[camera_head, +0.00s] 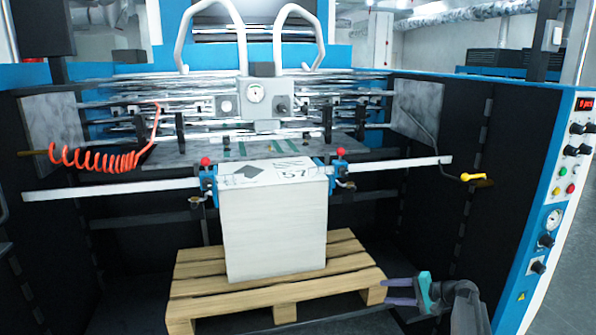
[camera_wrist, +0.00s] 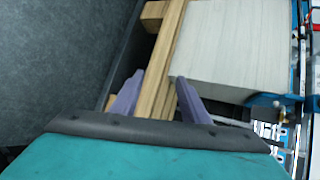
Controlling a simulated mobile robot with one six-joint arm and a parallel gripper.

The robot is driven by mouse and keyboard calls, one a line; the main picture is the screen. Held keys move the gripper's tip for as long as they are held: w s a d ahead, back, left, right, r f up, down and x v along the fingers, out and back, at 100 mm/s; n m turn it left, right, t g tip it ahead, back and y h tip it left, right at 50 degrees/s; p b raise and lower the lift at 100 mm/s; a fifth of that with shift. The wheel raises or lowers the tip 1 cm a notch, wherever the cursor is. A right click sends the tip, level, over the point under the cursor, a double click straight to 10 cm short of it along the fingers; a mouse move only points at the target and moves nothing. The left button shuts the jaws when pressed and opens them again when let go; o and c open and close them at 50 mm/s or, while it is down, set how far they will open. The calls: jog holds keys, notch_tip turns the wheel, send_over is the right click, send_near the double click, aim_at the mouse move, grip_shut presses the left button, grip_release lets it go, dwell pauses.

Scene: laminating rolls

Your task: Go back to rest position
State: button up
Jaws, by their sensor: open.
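My gripper (camera_head: 385,292) is at the lower right of the head view, beside the right front corner of the wooden pallet (camera_head: 195,288). Its two purple fingers point left and stand apart with nothing between them. In the wrist view my gripper (camera_wrist: 158,92) shows both fingers spread, with a pallet board (camera_wrist: 168,60) behind the gap. I cannot tell whether a finger touches the pallet.
A tall white paper stack (camera_head: 272,230) stands on the pallet. A rail with blue clamps and red knobs (camera_head: 205,162) crosses at its top. A control panel (camera_head: 556,210) is at the right, near a yellow handle (camera_head: 474,177). An orange coiled hose (camera_head: 95,157) hangs left.

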jog(key=s+a+f+n+g, duration=0.1)
jog(key=s+a+f+g, duration=0.1)
jog(key=s+a+f, duration=0.55)
jog(key=s+a+f+n+g, duration=0.1)
jog(key=s+a+f+g, duration=0.25)
jog(key=a+f, duration=0.6)
jog(key=s+a+f+n+g+h, duration=0.1)
jog(key=s+a+f+g, duration=0.15)
jog(key=s+f, duration=0.45)
jog(key=s+a+f+n+g+h, duration=0.15)
jog(key=s+a+f, duration=0.25)
jog(key=s, duration=0.5)
jog(key=s+f+n+g+h, duration=0.1)
jog(key=s+f+h, duration=0.15)
jog(key=s, duration=0.65)
jog(key=s+f+n+g+h, duration=0.15)
jog(key=s+f, duration=0.25)
jog(key=s, duration=0.6)
jog(key=s+d+n+h, duration=0.1)
jog(key=s+d+h, duration=0.3)
jog(key=s+d, duration=0.2)
jog(key=shift+s+d+n+g, duration=0.3)
jog(key=shift+d+n+g, duration=0.1)
jog(key=shift+d, duration=0.65)
jog(key=shift+r, duration=0.1)
